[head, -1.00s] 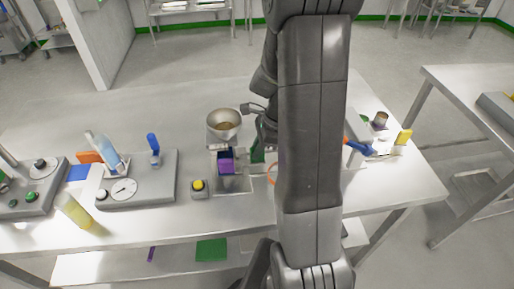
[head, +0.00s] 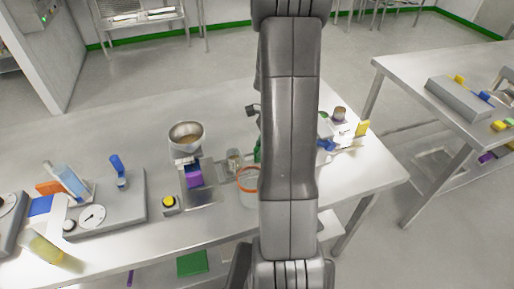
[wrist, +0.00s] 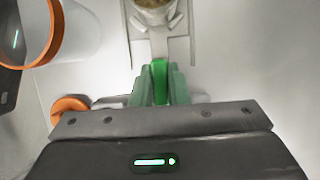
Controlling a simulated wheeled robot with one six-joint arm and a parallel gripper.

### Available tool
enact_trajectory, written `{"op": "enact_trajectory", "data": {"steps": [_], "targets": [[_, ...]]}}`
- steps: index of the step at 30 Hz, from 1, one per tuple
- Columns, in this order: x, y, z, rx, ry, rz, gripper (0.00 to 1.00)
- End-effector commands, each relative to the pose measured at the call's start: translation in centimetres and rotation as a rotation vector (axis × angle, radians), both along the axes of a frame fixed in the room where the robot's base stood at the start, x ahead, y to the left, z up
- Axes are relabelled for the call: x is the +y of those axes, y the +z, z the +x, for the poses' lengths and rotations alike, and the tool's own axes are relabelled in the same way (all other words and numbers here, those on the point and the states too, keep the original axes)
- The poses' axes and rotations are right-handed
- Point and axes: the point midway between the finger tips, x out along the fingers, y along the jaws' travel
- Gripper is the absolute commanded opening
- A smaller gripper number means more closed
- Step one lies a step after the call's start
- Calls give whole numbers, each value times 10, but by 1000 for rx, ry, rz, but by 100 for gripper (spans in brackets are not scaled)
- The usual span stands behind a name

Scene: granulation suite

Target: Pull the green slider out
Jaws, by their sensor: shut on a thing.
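The green slider (wrist: 160,80) stands in the middle of the wrist view, between the two darker green finger pads of my gripper (wrist: 160,90). My gripper is shut on it. Beyond it, a pale metal channel (wrist: 162,50) leads to a cup of granules (wrist: 152,10). In the head view only a strip of green (head: 257,151) shows at the left edge of my arm, which hides most of the gripper and slider. It is to the right of the hopper bowl (head: 186,134) and of a clear cup (head: 234,160).
A clear beaker with an orange rim (head: 248,184) stands close to my arm; it also shows in the wrist view (wrist: 62,35). A purple block (head: 193,178) sits below the bowl. A yellow button (head: 169,203) is left of it. The table's back left is clear.

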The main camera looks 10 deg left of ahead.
Motion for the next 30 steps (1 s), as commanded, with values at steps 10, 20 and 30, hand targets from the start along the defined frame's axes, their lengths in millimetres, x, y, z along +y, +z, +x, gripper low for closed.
{"op": "enact_trajectory", "data": {"steps": [10, 20, 30], "targets": [[-2, 1, 2, -5, 1, -4, 36], [-7, 17, 6, -10, 1, -2, 36], [-32, 87, 21, -11, -1, -3, 36]]}}
